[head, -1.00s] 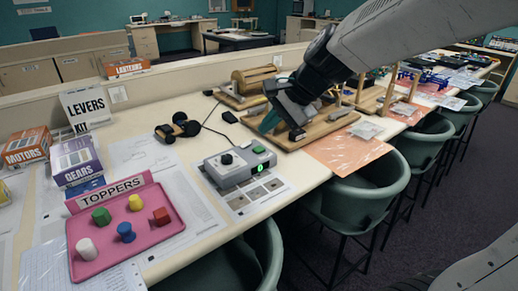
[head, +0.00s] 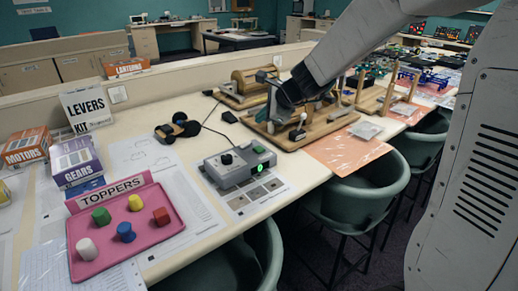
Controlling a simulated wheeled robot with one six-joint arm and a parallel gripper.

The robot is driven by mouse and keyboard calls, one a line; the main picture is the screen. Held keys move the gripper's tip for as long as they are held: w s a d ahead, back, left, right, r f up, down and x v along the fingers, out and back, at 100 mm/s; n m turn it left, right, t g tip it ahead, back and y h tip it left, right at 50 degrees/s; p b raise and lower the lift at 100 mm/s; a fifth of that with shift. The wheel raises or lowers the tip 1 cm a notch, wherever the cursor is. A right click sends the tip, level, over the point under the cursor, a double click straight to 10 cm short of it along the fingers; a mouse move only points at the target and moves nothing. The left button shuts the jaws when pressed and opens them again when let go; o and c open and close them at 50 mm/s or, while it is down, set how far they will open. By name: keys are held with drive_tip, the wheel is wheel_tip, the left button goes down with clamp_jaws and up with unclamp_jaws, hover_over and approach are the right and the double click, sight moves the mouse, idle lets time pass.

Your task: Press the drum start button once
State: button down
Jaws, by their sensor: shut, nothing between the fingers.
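A grey control box (head: 238,166) lies on the bench on a printed sheet, with a black knob (head: 226,159) on its top left. A green button (head: 259,150) is on its top right, and a small green-lit display (head: 258,168) is on its front. A wooden drum (head: 250,78) on a wooden base stands farther back. My gripper (head: 284,106) is above the wooden rig behind and right of the box, well apart from the button. It is shut and empty; its fingertips are hard to make out against the rig.
A wooden rig board (head: 300,142) with upright parts stands under my wrist. A pink toppers tray (head: 85,265) with coloured pieces is at front left. A black wheeled item (head: 178,128) and a cable lie behind the box. Chairs (head: 358,190) line the bench front. Space above the box is clear.

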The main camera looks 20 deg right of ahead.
sight(262, 150)
wheel_tip(262, 150, down, 7)
drive_tip(key=shift+f, duration=0.2)
drive_tip(key=shift+f, duration=0.1)
idle(2.1)
drive_tip(key=shift+f, duration=0.3)
